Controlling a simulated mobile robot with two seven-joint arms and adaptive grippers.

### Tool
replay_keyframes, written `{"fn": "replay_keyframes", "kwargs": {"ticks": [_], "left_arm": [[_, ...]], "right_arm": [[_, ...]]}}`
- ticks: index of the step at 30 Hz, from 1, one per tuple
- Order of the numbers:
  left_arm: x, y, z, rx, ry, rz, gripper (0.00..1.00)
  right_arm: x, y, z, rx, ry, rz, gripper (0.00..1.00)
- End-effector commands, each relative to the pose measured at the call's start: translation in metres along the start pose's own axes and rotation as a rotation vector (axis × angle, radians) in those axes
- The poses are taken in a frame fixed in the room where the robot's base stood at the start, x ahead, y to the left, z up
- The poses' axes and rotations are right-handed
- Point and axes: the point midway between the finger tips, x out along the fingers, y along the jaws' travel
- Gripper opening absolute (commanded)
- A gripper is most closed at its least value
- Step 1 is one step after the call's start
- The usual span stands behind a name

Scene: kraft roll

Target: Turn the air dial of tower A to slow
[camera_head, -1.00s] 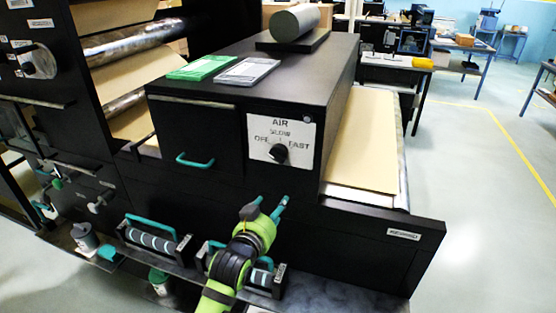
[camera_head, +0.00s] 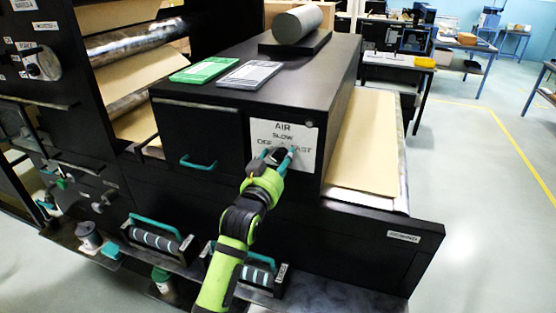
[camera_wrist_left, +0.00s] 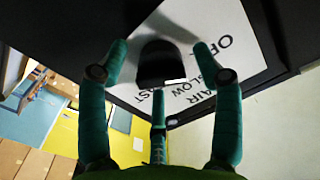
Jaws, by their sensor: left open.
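The air dial (camera_head: 278,154) is a black knob on a white panel (camera_head: 306,138) marked AIR, with OFF, SLOW and FAST. The panel is on the front of a black cabinet (camera_head: 205,128); I see no tower letter. My left gripper (camera_head: 279,156) is in front of the dial, its teal fingers hiding part of it. In the left wrist view the dial (camera_wrist_left: 162,66) lies between the spread fingertips of my left gripper (camera_wrist_left: 160,50), with gaps at both sides. A small white patch shows at its lower edge; I cannot tell where it points. My right gripper is not in view.
A teal drawer handle (camera_head: 198,163) is left of the panel. Green and grey cards (camera_head: 249,74) and a grey roll (camera_head: 297,22) lie on the cabinet top. Rollers with teal handles (camera_head: 155,238) sit on the lower shelf. Floor at the right is clear.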

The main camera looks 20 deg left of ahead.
Motion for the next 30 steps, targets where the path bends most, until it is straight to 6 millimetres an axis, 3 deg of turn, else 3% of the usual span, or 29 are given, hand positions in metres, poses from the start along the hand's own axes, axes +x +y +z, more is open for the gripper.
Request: {"fn": "replay_keyframes", "kwargs": {"ticks": [6, 8, 10, 11, 22, 30], "left_arm": [[0.0, 0.0, 0.0, 0.0, 0.001, 0.0, 0.66], [0.0, 0.0, 0.0, 0.0, 0.001, 0.0, 0.46], [0.0, 0.0, 0.0, 0.0, 0.001, 0.0, 0.18], [0.0, 0.0, 0.0, 0.0, 0.001, 0.0, 0.11], [0.0, -0.001, -0.001, 0.025, 0.001, -0.001, 0.11], [0.001, -0.002, -0.002, 0.166, 0.001, -0.002, 0.11]], "right_arm": [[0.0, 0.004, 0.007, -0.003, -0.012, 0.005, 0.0], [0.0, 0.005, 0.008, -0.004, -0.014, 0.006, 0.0], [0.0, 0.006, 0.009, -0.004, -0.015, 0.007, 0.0], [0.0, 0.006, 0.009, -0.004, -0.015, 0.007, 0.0], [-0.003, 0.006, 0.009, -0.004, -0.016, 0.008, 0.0], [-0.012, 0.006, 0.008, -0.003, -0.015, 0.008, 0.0]]}}
